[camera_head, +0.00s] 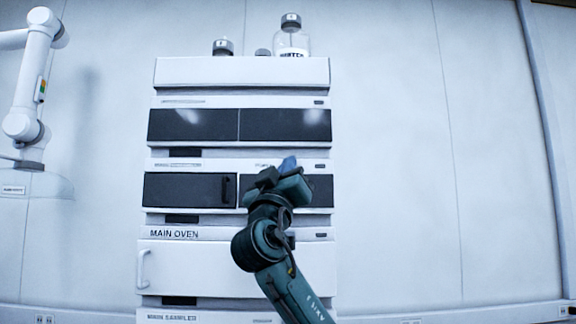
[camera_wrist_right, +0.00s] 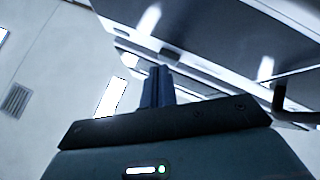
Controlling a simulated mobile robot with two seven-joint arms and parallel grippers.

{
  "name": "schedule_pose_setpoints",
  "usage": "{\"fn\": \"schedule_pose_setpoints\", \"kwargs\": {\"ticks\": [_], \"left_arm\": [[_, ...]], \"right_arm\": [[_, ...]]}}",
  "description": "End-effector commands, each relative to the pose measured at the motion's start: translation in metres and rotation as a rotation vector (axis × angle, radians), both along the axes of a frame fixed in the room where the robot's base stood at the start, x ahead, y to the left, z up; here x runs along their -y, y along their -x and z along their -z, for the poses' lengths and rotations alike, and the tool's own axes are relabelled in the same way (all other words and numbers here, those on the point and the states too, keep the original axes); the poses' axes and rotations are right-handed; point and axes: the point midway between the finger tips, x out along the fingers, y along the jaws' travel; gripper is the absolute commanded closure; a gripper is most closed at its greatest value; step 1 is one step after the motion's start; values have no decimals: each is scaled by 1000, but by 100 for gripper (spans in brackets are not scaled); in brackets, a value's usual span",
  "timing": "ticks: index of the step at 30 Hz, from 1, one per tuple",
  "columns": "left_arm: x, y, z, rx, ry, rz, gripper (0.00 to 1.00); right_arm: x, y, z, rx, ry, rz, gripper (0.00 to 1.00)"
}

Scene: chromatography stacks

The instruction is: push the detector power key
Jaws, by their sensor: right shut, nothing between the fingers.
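A tall white chromatography stack (camera_head: 243,72) stands in the middle of the head view. My right gripper (camera_head: 288,164) is in front of it, at the height of the narrow strip (camera_head: 215,163) between two dark-windowed modules. Its blue fingers also show in the wrist view (camera_wrist_right: 157,87), shut and empty, pointing toward the stack's front. Small dark marks sit at the right ends of the module strips, one (camera_head: 320,165) right of my fingers. I cannot tell which is the detector power key, or whether my fingertips touch the front. My left gripper is not in view.
Bottles (camera_head: 291,38) stand on top of the stack. A dark handle (camera_head: 226,190) juts out left of my gripper, and a white handle (camera_head: 142,269) is on the oven door (camera_head: 225,265). A white robot arm (camera_head: 30,80) stands at the left. Right of the stack is bare wall.

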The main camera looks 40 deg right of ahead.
Motion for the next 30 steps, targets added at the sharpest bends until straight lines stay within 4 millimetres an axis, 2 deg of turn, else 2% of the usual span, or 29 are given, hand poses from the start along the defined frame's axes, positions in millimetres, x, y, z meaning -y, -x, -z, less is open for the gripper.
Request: {"fn": "schedule_pose_setpoints", "kwargs": {"ticks": [20,30], "left_arm": [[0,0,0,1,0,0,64],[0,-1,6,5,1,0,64]], "right_arm": [[4,-5,0,0,-1,0,100],[-6,6,2,1,0,-1,100]]}}
